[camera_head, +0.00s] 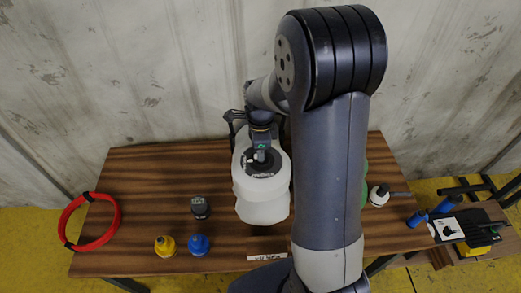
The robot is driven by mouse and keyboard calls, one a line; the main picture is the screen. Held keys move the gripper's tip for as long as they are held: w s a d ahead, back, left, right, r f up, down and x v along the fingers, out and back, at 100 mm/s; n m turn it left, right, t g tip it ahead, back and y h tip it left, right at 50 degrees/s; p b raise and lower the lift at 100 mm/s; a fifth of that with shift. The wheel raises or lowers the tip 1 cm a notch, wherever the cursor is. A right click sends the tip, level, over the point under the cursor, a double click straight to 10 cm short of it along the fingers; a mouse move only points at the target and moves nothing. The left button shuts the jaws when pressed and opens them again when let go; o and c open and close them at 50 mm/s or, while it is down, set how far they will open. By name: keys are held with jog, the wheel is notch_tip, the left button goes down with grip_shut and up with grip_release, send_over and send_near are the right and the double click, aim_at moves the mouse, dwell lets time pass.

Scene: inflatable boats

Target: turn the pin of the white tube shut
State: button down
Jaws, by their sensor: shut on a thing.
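The white tube (262,208) lies on the brown wooden table in the middle of the view. A dark round valve with pale lettering (263,172) sits on its upper side. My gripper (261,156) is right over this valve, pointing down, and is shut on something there. By its place this is the valve's pin, but the fingers cover it and its turn cannot be read. My arm hides part of the table to the right of the tube.
A red hose coil (119,222) lies at the table's left edge. Yellow (165,246), blue (198,245) and dark (200,208) caps stand left of the tube. A green thing (364,185) is partly behind my arm. A white-and-black piece (378,195) stands right.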

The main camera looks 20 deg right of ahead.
dwell(0.3)
jog(key=c, duration=1.5)
grip_release()
jog(key=shift+r, duration=0.15)
notch_tip(320, 180, up, 10)
jog(key=shift+r, duration=0.25)
notch_tip(320, 180, down, 11)
jog(key=shift+r, duration=0.1)
